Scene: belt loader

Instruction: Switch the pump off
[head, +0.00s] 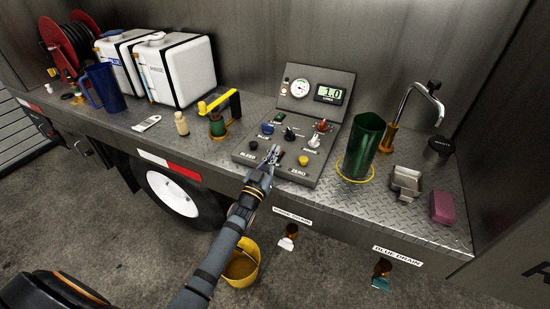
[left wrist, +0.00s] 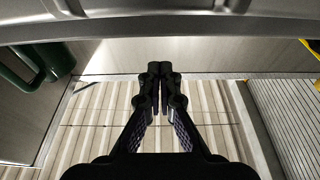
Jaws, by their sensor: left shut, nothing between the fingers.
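The grey control panel (head: 240,153) sits on the deck, with a sloped face and an upright back part. Its face carries a blue button, a green button, a black knob (head: 290,133), a red control (head: 321,126), a white button, a black button by a BLEED label and a yellow button (head: 303,160) by a ZERO label. I cannot read a pump label. My left gripper (head: 273,153) is shut and empty over the front of the panel face, hiding part of it; I cannot tell whether it touches. Its closed fingers show in the left wrist view (left wrist: 160,72). My right gripper is out of view.
The panel back holds a round gauge (head: 300,87) and a display (head: 330,94) reading about 1.0. A green cylinder (head: 366,143) stands to the right, a yellow-handled device (head: 218,120) to the left. A tap (head: 409,95) is farther right. A yellow bucket (head: 243,268) is below.

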